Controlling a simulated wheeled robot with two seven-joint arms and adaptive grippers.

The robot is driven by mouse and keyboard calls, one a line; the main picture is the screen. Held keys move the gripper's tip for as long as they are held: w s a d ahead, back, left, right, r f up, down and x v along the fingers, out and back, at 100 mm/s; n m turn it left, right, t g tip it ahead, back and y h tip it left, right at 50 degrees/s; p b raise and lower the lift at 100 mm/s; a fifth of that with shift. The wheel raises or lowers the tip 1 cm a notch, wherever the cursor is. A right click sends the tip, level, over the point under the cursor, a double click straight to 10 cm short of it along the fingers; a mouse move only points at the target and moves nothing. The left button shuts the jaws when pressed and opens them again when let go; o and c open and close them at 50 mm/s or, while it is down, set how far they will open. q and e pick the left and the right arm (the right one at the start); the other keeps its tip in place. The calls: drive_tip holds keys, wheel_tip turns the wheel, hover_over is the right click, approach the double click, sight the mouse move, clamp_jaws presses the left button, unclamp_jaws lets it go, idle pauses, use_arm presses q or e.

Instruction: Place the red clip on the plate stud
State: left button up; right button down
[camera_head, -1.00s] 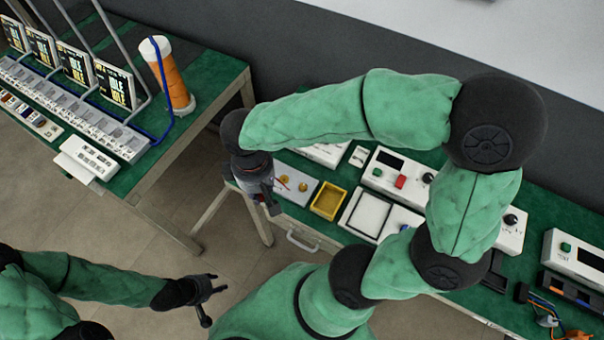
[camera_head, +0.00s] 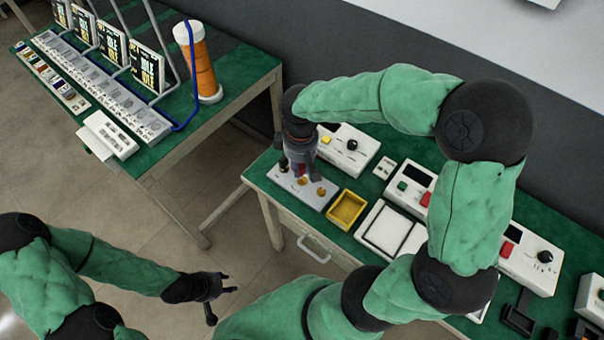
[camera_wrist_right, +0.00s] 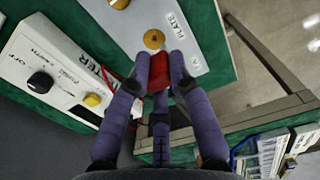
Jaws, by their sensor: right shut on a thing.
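The red clip (camera_wrist_right: 159,72) is held between the fingertips of my right gripper (camera_wrist_right: 160,80) in the right wrist view. In the head view my right gripper (camera_head: 300,170) points down over the white plate board (camera_head: 312,202) near the table's left end. A gold stud (camera_wrist_right: 154,39) by the "PLATE" label lies just beyond the clip in the wrist view. The clip appears close to the stud; I cannot tell whether they touch. A red lead runs beside the fingers. My left gripper (camera_head: 222,291) is empty with its fingers spread, low at the left, away from the table.
A yellow tray (camera_head: 346,209) and a white tray (camera_head: 388,229) stand right of the board. A white meter box (camera_head: 348,150) with a black knob stands behind it. Another green table (camera_head: 225,110) with an orange-and-white column (camera_head: 198,65) is at the left, across a floor gap.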

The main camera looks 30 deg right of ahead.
sight(302, 172)
drive_tip(key=shift+w+d+f, duration=0.2)
drive_tip(key=shift+f, duration=0.2)
drive_tip(key=shift+w+d+f+b, duration=0.15)
drive_tip(key=shift+f+b, duration=0.7)
drive_tip(key=shift+f, duration=0.8)
drive_tip(key=shift+f, duration=0.2)
drive_tip(key=c, duration=1.1)
unclamp_jaws()
wheel_tip(302, 172, up, 12)
drive_tip(key=p, duration=0.4)
drive_tip(key=shift+r+p, duration=0.2)
drive_tip(key=shift+p, duration=0.1)
